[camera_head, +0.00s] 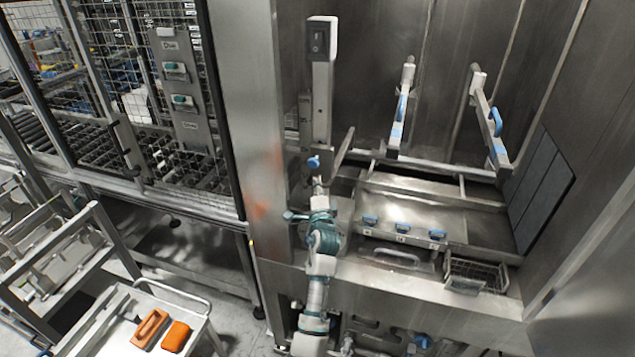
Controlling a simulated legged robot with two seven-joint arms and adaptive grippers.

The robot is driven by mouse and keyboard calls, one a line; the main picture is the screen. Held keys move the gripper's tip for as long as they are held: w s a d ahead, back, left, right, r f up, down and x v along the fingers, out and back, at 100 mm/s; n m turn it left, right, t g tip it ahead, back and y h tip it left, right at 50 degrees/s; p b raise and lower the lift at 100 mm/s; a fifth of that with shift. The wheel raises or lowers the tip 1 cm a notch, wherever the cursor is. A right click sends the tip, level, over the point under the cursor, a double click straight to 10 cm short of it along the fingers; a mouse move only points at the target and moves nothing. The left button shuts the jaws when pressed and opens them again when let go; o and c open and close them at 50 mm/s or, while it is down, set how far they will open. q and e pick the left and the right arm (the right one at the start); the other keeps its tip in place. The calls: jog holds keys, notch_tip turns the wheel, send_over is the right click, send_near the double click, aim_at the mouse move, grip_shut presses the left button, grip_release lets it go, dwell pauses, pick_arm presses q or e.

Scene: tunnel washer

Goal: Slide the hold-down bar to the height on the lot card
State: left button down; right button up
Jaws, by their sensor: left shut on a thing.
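My left gripper (317,181) reaches up from the bottom middle, inside the steel bay. It is shut on a small blue knob (314,162) at the front of an upright grey post (321,105). A dark slanted bar (344,148) stands just right of the knob. It may be the hold-down bar, but I cannot tell. Two pale arms with blue handles, one on the left (402,105) and one on the right (490,121), stand farther right. I cannot make out a lot card or any height marks. My right gripper is not in view.
A steel tray (430,212) with several blue handles lies right of my arm, beside a wire basket (476,273). A mesh cage door (150,100) stands left of the bay. A white cart (140,325) carries an orange block (175,337) and an orange-brown brush-like tool (150,327).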

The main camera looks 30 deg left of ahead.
pick_arm(q)
notch_tip(320, 180, down, 13)
jog(key=b, duration=0.8)
jog(key=shift+r, duration=0.15)
jog(key=c, duration=1.2)
grip_release()
jog(key=shift+r, duration=0.15)
jog(key=v, duration=1.2)
jog(key=shift+w, duration=0.1)
